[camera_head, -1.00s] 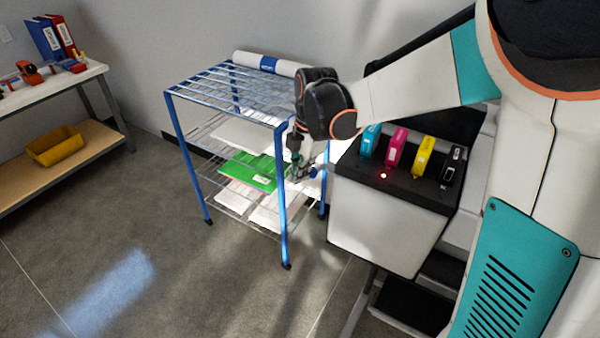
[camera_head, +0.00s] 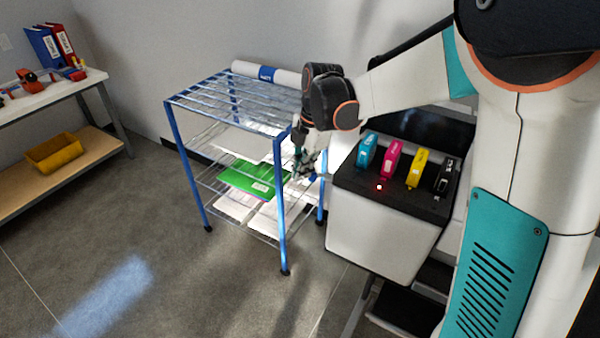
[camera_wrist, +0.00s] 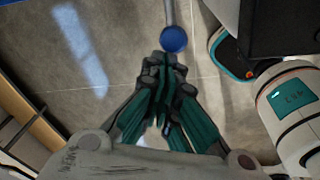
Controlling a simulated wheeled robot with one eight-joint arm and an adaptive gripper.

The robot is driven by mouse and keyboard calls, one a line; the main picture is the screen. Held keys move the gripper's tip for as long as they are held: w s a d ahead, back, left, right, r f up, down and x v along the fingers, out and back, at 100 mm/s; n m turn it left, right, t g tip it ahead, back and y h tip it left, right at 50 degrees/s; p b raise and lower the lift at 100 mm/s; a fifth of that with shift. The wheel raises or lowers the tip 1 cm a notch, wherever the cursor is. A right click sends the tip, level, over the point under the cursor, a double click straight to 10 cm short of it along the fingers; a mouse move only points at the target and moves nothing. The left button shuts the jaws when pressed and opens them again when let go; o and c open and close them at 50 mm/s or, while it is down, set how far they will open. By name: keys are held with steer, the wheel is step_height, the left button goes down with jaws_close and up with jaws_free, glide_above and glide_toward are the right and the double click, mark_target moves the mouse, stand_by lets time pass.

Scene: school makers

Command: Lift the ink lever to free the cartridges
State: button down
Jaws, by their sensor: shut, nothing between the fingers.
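The printer (camera_head: 375,235) is a white box with a black top. Cyan (camera_head: 366,150), magenta (camera_head: 391,160), yellow (camera_head: 416,168) and black (camera_head: 445,178) cartridges stand in a row in its top. A small red light (camera_head: 379,187) glows in front of them. In the wrist view, a round blue knob (camera_wrist: 173,39) sits on a grey rod, which looks like the ink lever. My gripper (camera_wrist: 170,60) is shut and empty, its fingertips just below the knob in that picture; contact is unclear.
A blue wire rack (camera_head: 279,215) with papers and a green folder (camera_head: 250,178) stands close left of my gripper. A white roll (camera_head: 267,73) lies on its top. A workbench (camera_head: 60,100) with a yellow bin (camera_head: 54,152) is at far left. The floor in front is clear.

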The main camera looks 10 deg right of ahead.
steer(key=shift+g+y, duration=0.3)
steer(key=shift+g, duration=0.1)
steer(key=w+d+r+p, duration=0.2)
steer(key=w+d, duration=0.1)
steer(key=shift+d+r, duration=0.1)
steer(key=shift+r, duration=0.25)
steer(key=shift+w+r+p, duration=0.1)
steer(key=shift+r+p, duration=0.5)
steer(key=shift+r, duration=0.15)
